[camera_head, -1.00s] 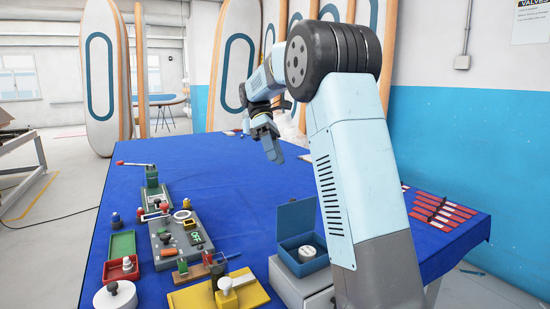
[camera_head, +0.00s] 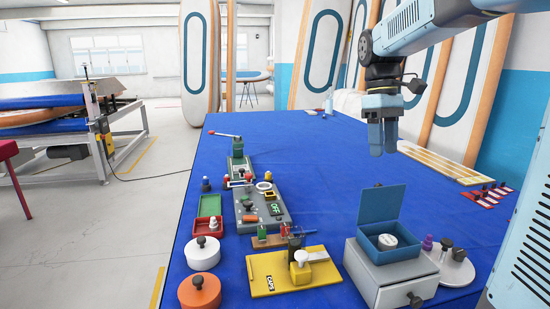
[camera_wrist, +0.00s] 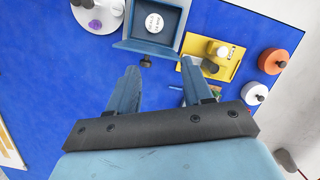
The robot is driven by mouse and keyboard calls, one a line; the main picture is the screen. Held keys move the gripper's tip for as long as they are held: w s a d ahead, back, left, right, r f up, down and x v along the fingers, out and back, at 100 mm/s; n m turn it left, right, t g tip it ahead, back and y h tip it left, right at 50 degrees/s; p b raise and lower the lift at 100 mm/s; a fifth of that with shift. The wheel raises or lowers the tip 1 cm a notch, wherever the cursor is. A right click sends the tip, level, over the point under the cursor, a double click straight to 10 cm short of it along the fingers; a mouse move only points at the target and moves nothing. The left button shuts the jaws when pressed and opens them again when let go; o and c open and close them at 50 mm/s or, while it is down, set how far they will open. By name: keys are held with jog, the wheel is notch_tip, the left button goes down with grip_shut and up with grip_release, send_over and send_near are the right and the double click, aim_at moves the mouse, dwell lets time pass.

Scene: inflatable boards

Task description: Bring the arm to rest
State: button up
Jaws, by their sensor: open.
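My gripper (camera_head: 383,138) hangs fingers-down above the blue-covered table (camera_head: 310,190), behind and above the open blue box. In the wrist view my gripper (camera_wrist: 161,92) shows its two fingers spread apart with nothing between them. My pale blue arm reaches in from the upper right in the head view.
The open blue box (camera_head: 378,208) stands on a grey drawer unit (camera_head: 368,285). A yellow board (camera_head: 260,272), grey panel (camera_head: 279,219), green-and-red tray (camera_head: 205,222), white lidded pot (camera_head: 203,258) and orange pot (camera_head: 200,298) stand nearby. The table's far middle is clear.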

jog(key=s+f+m+t, duration=0.3)
jog(key=s+t, duration=0.1)
jog(key=s, duration=0.4)
jog(key=s+a+f+m+t, duration=0.1)
jog(key=s+f+m+t, duration=0.2)
jog(key=s, duration=0.6)
jog(key=shift+f+m+t+y, duration=0.4)
jog(key=shift+f+m, duration=0.1)
jog(key=shift+f, duration=0.15)
jog(key=shift+c, duration=0.6)
jog(key=shift+s, duration=0.2)
